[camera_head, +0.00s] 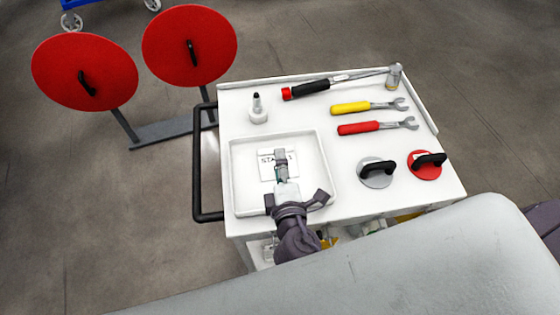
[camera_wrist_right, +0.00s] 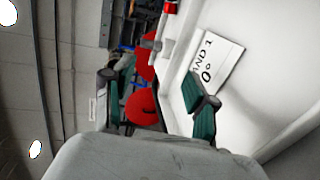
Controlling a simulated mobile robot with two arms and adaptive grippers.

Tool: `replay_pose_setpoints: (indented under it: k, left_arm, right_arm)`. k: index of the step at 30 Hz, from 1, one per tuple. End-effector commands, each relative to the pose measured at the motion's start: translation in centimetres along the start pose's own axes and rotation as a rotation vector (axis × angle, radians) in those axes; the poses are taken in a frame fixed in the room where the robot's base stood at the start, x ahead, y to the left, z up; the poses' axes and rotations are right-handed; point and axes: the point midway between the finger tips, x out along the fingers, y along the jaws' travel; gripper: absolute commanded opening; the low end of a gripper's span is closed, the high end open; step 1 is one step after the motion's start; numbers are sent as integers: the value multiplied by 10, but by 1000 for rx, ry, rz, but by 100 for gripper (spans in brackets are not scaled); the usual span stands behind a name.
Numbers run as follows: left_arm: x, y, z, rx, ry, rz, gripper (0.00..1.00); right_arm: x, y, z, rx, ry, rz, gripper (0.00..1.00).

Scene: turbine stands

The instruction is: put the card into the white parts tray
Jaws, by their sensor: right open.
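The card (camera_head: 267,168) is white with dark lettering and lies on the floor of the white parts tray (camera_head: 235,187). It also shows in the right wrist view (camera_wrist_right: 217,66), flat on the white tray surface. My right gripper (camera_head: 281,163) is over the tray, and its fingers cover part of the card from above. In the wrist view this gripper (camera_wrist_right: 158,98) has its green-padded fingers spread wide with nothing between them. One finger is close beside the card; I cannot tell if it touches. My left gripper is not in view.
The white cart top (camera_head: 300,112) holds a small white bottle (camera_head: 258,112), a torque wrench (camera_head: 330,84), a yellow wrench (camera_head: 352,108), a red wrench (camera_head: 360,127), and grey (camera_head: 370,178) and red (camera_head: 420,172) handled discs. Two red discs on stands are beyond the black cart handle (camera_head: 198,165).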

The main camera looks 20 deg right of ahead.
Motion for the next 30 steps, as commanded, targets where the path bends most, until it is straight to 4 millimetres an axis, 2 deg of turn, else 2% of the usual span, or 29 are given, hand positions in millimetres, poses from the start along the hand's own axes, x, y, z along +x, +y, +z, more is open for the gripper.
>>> replay_pose_setpoints:
  k: [19,30]
  left_arm:
    - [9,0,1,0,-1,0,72]
    - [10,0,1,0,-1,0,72]
  right_arm:
    - [-52,-1,0,0,1,-1,57]
    - [-57,0,0,0,0,0,57]
